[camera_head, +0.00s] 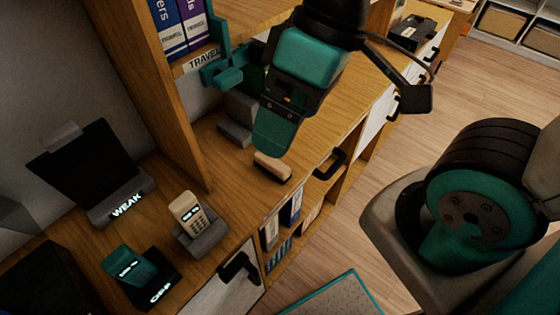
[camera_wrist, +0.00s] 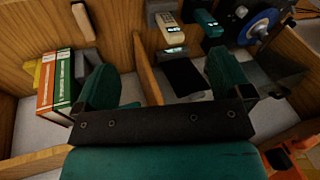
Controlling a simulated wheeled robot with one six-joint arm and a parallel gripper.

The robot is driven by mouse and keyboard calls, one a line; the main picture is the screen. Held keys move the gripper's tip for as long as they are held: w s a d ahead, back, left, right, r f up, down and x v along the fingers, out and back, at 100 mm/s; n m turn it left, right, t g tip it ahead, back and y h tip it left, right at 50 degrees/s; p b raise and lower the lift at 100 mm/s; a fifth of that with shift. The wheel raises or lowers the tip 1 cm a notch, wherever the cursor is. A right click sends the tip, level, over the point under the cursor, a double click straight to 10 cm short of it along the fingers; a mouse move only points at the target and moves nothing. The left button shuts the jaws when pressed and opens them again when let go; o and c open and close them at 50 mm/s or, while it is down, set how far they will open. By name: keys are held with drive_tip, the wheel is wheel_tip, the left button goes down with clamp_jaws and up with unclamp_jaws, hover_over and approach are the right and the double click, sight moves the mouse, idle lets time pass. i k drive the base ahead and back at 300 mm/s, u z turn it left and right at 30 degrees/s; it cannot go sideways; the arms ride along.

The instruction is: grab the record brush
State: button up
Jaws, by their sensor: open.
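A small light-tan block, which looks like the record brush (camera_head: 272,166), lies on the wooden cabinet top, near its front edge. In the wrist view, it shows as a tan bar (camera_wrist: 84,22) at the upper left, beyond the left finger and outside the gap between the fingers. My gripper (camera_head: 238,112) has teal fingers spread apart, with nothing held between them. In the head view, one finger reaches down just above and behind the brush; I cannot tell whether it touches. In the wrist view, my gripper (camera_wrist: 160,65) also shows wide fingers set apart.
A handset in a grey cradle (camera_head: 197,232), a teal device (camera_head: 130,266) on a black base and a dark panel (camera_head: 85,165) marked WEAK stand at the left. A wooden upright (camera_head: 150,90) and shelved books (camera_head: 180,25) flank the arm. A black handle (camera_head: 330,163) juts from the front.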

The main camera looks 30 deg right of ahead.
sight(275, 169)
drive_tip(key=u, duration=2.8)
drive_tip(key=k, duration=1.7)
drive_tip(key=z, duration=0.45)
